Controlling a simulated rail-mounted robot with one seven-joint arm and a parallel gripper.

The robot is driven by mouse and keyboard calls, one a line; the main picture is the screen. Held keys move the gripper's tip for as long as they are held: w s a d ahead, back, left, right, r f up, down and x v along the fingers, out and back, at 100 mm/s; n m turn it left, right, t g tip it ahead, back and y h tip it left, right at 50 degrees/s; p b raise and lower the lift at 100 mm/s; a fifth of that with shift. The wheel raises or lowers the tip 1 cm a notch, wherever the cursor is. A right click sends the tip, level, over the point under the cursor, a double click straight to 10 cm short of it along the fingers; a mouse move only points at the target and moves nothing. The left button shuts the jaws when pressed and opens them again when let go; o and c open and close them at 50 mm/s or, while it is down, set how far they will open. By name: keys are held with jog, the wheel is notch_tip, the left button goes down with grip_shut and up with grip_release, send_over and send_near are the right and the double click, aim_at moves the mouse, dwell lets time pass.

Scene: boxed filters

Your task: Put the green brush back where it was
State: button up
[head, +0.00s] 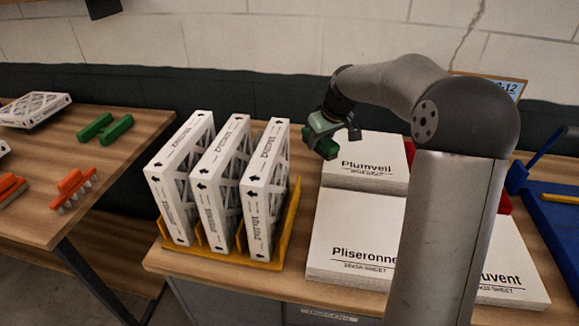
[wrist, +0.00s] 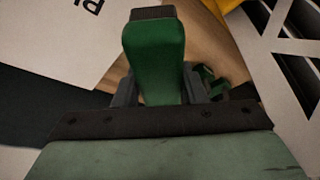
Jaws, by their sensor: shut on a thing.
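My gripper (head: 330,134) is shut on a green brush (head: 321,146), held in the air in front of the Plumveil box, near the right end of the filter row. In the wrist view the brush (wrist: 154,52) stands between the two fingers, its green body toward the camera with a dark end at the top. Two more green brush-like pieces (head: 105,127) lie side by side on the left table (head: 150,122). Small green parts also show behind the right finger in the wrist view; I cannot tell what they belong to.
Three white filters (head: 222,180) stand upright in a yellow rack (head: 215,257). White boxes (head: 350,225) are stacked right of it. Orange brushes (head: 73,188) lie on the left table, with bare wood around them. A blue tray (head: 555,215) is far right.

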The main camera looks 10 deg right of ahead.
jog(key=p, duration=0.3)
send_near(291, 159)
jog(key=w+p, duration=0.1)
jog(key=w+a+f+p, duration=0.1)
jog(key=shift+w, duration=0.25)
jog(key=shift+w+a+f, duration=0.15)
jog(key=shift+w+f, duration=0.1)
jog(key=shift+f, duration=0.2)
jog(key=shift+w+f+p, duration=0.15)
jog(key=shift+f+p, duration=0.15)
jog(key=shift+f, duration=1.55)
jog(key=o, duration=1)
jog(key=shift+o, duration=0.2)
jog(key=shift+r+p, duration=0.25)
jog(key=shift+p, duration=0.05)
jog(key=b+v, duration=0.3)
jog(key=v, duration=0.9)
